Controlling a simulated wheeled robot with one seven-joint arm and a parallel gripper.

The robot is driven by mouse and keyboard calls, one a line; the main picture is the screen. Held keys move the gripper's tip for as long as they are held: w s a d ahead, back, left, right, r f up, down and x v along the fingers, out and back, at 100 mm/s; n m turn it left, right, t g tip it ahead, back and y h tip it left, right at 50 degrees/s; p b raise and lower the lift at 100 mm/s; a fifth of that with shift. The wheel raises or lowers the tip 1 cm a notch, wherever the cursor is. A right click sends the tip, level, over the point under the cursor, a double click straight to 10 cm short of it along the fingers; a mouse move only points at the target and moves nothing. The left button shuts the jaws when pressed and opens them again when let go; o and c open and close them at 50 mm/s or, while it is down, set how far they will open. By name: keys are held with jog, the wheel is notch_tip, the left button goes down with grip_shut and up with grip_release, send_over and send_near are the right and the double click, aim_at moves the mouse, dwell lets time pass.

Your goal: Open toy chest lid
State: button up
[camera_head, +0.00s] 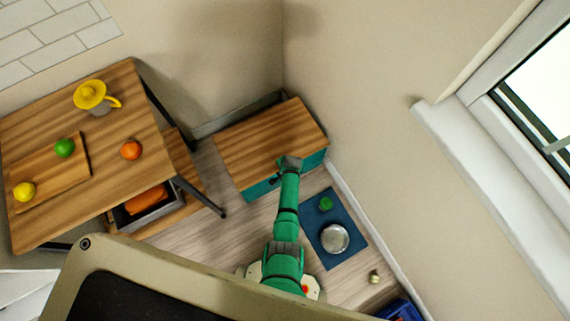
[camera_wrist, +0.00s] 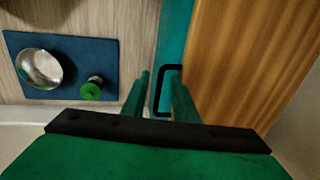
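The toy chest has a brown wooden lid (camera_head: 265,140) and a teal body (camera_head: 262,190). It stands in the corner with its lid down. In the wrist view the lid (camera_wrist: 245,60) fills the right side, beside the teal front (camera_wrist: 174,35). A black loop handle (camera_wrist: 158,92) sticks out from that front. My gripper (camera_wrist: 159,75) is open, with its fingers apart on either side of the handle's bar; the right finger overlaps the inside of the loop. I cannot tell whether either finger touches it. In the head view my gripper (camera_head: 289,162) is at the chest's front edge.
A blue mat (camera_head: 345,250) with a metal bowl (camera_head: 334,238) and a green object (camera_head: 326,203) lies right of my arm. A wooden table (camera_head: 95,190) with fruit and a yellow-topped jug (camera_head: 95,98) stands left. Walls close in behind the chest.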

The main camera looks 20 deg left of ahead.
jog(key=shift+f, duration=0.2)
grip_shut()
jog(key=shift+w, duration=0.15)
dwell(1.2)
